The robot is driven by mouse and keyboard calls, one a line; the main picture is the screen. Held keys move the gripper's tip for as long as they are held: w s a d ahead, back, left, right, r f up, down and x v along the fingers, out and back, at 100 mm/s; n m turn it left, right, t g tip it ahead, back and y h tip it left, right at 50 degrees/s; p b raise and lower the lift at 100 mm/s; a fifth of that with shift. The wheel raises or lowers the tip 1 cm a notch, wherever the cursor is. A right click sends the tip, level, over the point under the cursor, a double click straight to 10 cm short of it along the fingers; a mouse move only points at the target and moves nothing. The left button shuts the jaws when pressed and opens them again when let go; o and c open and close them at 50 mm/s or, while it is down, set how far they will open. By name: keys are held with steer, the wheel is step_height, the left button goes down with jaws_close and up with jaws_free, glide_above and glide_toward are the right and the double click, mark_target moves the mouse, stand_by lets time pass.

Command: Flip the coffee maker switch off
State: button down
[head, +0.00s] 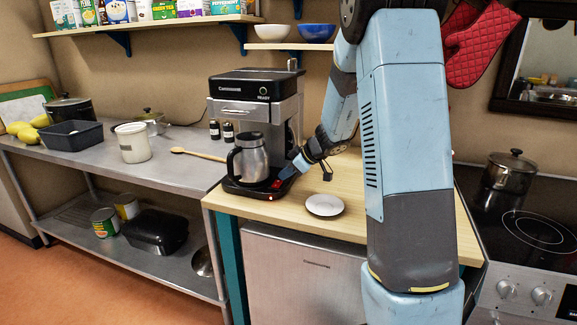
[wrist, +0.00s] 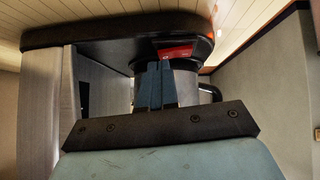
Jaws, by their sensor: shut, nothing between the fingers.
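The black and silver coffee maker (head: 240,112) stands on the wooden counter with a steel carafe (head: 252,158) on its base. A red switch (head: 276,183) is on the right part of the base, near the front. A small red light glows at the front edge below it. My gripper (head: 287,174) is shut and empty, low beside the carafe, with its tips right at the switch. In the wrist view, which looks upside down, the blue fingers (wrist: 156,68) are together just under the red switch (wrist: 175,52). I cannot tell whether they touch it or which way it is tipped.
A white saucer (head: 325,205) lies on the counter to the right of the base. A wooden spoon (head: 197,154) and two small dark jars (head: 221,131) are to the left. A stove with a pot (head: 509,171) is at the right. A shelf with bowls hangs above.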

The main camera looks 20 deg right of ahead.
steer(key=shift+f, duration=0.3)
steer(key=shift+d, duration=0.1)
